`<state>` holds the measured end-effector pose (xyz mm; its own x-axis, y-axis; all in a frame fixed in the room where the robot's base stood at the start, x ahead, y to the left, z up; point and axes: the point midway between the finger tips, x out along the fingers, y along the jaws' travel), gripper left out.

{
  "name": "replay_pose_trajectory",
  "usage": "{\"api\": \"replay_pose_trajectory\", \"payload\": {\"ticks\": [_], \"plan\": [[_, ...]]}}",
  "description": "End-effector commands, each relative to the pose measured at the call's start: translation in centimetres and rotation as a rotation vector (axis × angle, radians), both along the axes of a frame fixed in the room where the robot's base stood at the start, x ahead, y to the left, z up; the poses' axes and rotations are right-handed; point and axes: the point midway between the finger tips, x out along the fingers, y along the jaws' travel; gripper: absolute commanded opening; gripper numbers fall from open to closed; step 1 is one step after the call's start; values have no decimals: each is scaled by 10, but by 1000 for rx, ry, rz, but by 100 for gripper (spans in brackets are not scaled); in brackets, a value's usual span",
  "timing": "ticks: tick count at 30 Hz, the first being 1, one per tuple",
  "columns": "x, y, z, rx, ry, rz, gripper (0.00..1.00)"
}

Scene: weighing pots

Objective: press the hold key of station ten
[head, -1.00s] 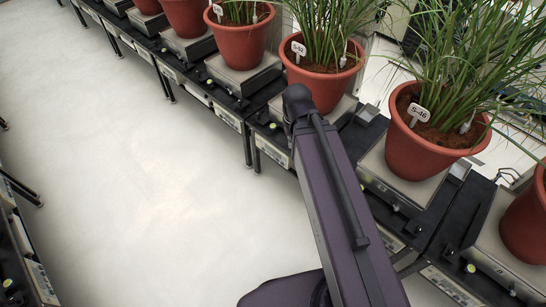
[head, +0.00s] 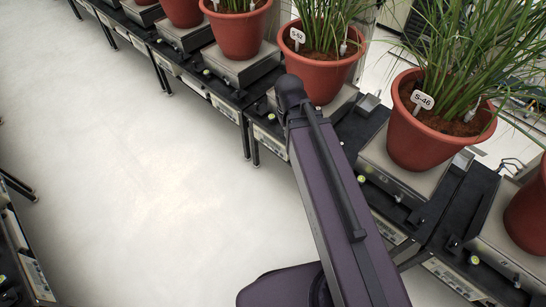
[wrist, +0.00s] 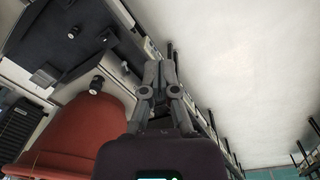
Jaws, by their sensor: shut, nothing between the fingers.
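My gripper (wrist: 158,72) is shut and empty in the wrist view. Its fingertips are over the front edge of the bench, to the right of a red pot (wrist: 82,130). Two small dark round knobs or keys, one with a pale side (wrist: 97,84) and one farther up (wrist: 107,38), show left of the fingers, apart from them in the picture. I cannot tell which is a hold key. No label for station ten is readable. In the head view my arm hides part of the bench, and the gripper is not visible.
In the head view, potted grasses tagged S-52 (head: 297,35) and S-46 (head: 421,101) stand on scales along a black bench. The S-46 pot (head: 420,142) rests on a pale scale (head: 378,160). The pale floor (head: 130,170) left of the bench is clear.

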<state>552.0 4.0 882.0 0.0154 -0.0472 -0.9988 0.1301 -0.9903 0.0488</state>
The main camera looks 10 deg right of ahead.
Motion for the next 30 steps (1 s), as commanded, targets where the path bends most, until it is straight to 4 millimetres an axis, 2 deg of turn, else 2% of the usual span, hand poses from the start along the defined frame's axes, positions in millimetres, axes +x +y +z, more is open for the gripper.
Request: {"api": "replay_pose_trajectory", "payload": {"ticks": [1, 3, 30], "plan": [[5, 1, -18, -13, -2, 33, 0], [11, 1, -32, -31, -5, 86, 0], [89, 18, -197, -322, 25, 809, 0]]}}
